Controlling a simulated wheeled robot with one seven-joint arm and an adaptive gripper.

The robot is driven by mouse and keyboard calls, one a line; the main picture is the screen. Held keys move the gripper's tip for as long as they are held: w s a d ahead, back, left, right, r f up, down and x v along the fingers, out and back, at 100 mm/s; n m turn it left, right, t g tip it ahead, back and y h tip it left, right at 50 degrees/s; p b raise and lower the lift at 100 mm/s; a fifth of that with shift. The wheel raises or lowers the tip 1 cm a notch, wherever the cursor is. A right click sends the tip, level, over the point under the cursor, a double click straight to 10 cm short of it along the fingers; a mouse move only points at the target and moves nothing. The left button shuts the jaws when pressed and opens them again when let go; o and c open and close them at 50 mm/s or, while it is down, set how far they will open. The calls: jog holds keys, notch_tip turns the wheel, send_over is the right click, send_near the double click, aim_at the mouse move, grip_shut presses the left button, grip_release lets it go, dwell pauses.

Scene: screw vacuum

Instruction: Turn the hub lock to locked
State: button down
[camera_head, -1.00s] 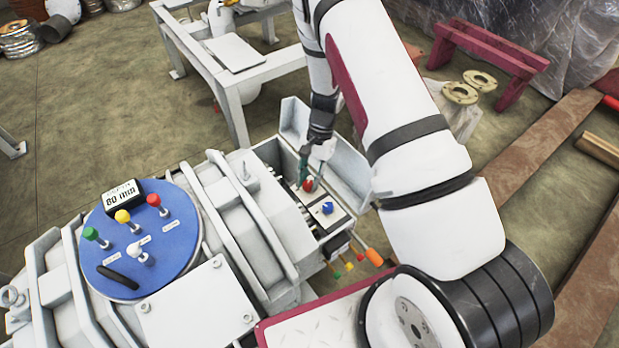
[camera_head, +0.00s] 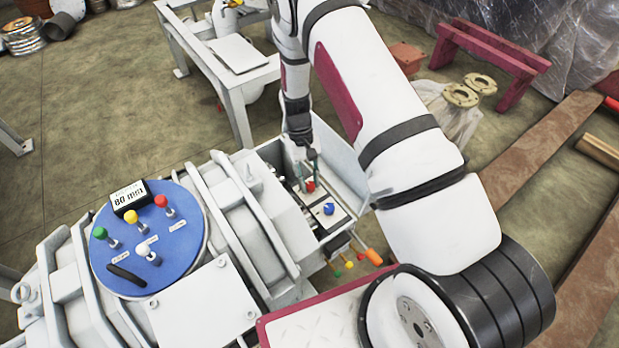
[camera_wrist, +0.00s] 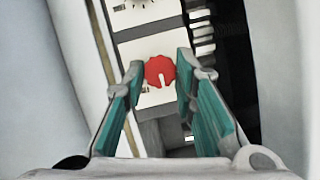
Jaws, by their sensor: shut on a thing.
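A red scalloped knob (camera_wrist: 160,72) with a pale pointer mark sits on a white plate in the wrist view. The mark points down and slightly right in that picture. The same red knob (camera_head: 310,186) shows in the head view, inside the open box on the machine. My gripper (camera_wrist: 158,70) has its teal-padded fingers on either side of the knob, shut on it. It also shows in the head view (camera_head: 308,168), reaching down into the box. Lettering by the knob is too small to read, so I cannot tell the lock's setting.
A blue knob (camera_head: 328,209) sits close to the red one. The box's raised lid (camera_head: 340,165) stands beside my gripper. A blue round panel (camera_head: 185,262) with coloured levers and a display is at left. Coloured handles (camera_head: 374,257) stick out below the box.

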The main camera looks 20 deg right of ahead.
jog(key=n, duration=0.2)
jog(key=n+h, duration=0.1)
jog(key=n, duration=0.1)
jog(key=n+h+p, duration=0.1)
jog(key=shift+a+n+t, duration=0.25)
jog(key=shift+n+t, duration=0.15)
jog(key=n, duration=0.2)
jog(key=n+t+h+p, duration=0.1)
jog(key=n, duration=0.2)
jog(key=shift+s+a+h, duration=0.1)
jog(key=shift+s+h, duration=0.05)
jog(key=shift+h, duration=0.15)
jog(key=c, duration=1.3)
grip_release()
jog(key=v, duration=1.2)
jog(key=shift+s, duration=0.2)
